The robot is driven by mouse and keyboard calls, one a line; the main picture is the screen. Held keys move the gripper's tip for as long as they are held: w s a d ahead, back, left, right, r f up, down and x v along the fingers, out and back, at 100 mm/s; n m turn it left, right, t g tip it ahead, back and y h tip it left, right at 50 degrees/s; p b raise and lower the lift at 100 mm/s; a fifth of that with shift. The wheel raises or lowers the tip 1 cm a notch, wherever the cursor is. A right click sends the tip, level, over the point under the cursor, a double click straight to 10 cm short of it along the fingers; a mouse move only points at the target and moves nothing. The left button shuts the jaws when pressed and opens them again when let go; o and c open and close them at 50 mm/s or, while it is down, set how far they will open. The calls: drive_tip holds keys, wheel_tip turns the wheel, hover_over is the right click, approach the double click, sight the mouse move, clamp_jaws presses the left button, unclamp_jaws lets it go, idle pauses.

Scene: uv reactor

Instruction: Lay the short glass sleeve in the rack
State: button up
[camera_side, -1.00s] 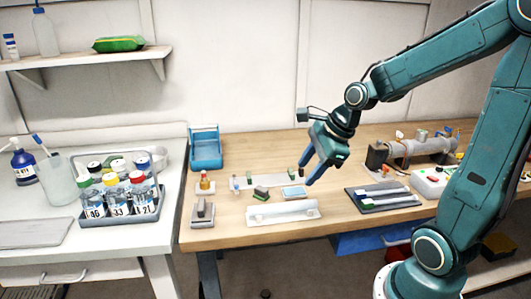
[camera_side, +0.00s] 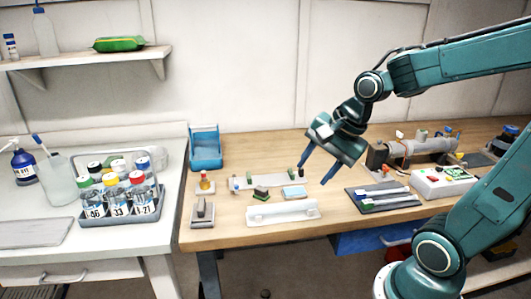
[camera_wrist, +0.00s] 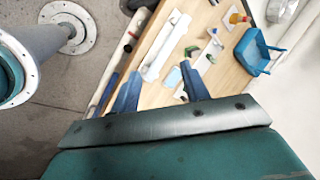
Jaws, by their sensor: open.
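My gripper (camera_side: 316,176) is open and empty, tilted above the table, between the white stand and the dark rack. Its two blue fingers also show apart in the wrist view (camera_wrist: 160,88). A dark flat rack (camera_side: 350,196) lies right of it, with pale rods with coloured ends on it. A long white stand (camera_side: 283,213) lies front left of the gripper and also shows in the wrist view (camera_wrist: 164,48). I cannot pick out the short glass sleeve for certain; clear glass is hard to tell from the pale parts.
A blue bin (camera_side: 206,149) stands at the back left. A metal reactor tube (camera_side: 410,147) and a control box (camera_side: 442,181) stand right. Bare wood lies behind the gripper.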

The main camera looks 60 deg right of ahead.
drive_tip(key=s+a+r+n, duration=0.4)
drive_tip(key=s+n, duration=0.4)
drive_tip(key=n, duration=0.9)
drive_tip(key=shift+s+h, duration=0.3)
drive_tip(key=shift+s, duration=0.1)
drive_tip(key=shift+a, duration=0.1)
